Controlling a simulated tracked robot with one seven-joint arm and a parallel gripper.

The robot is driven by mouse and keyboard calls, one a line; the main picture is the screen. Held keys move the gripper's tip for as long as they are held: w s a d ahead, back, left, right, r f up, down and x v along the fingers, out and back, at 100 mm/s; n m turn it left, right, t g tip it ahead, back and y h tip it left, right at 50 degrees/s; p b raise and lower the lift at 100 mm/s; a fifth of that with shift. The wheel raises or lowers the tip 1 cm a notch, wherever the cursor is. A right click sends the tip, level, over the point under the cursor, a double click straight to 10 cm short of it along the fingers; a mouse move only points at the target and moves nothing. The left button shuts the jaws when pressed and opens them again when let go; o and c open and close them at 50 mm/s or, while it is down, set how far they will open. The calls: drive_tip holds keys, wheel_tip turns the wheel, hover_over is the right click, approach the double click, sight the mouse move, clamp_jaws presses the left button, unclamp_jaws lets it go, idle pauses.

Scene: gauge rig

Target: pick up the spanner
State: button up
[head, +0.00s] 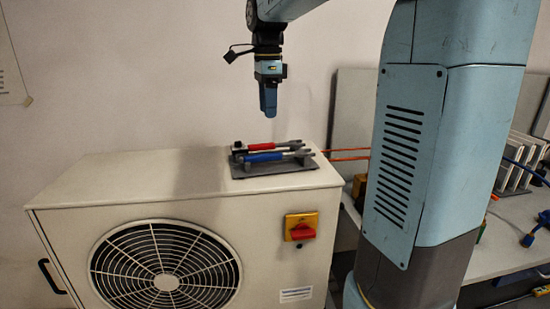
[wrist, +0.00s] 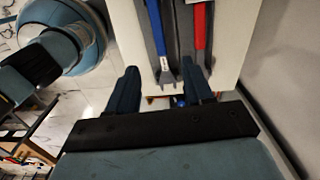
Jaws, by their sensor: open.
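Two long-handled tools with grey metal ends lie side by side on a dark grey holder (head: 275,169) on top of a white fan unit. One has a blue handle (head: 263,157) and the other, behind it, a red handle (head: 258,146). I cannot tell which one is the spanner. My gripper (head: 268,113) hangs pointing down above them, clear of both, open and empty. In the wrist view the blue handle (wrist: 155,25) lies between the fingers of my gripper (wrist: 159,67). The red handle (wrist: 200,28) is towards the right finger, which partly hides its end.
The white fan unit (head: 75,187) has a red and yellow switch (head: 301,226) on its front. Its top is bare left of the holder. A wall stands close behind. A workbench (head: 500,235) with cables and panels is at the right, and orange tubing (head: 350,155) runs behind the unit.

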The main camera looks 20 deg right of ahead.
sight(269, 154)
wheel_tip(269, 154, down, 12)
drive_tip(key=shift+s+d+f, duration=0.1)
drive_tip(key=shift+f, duration=0.15)
idle(0.5)
drive_tip(key=shift+c, duration=0.3)
clamp_jaws()
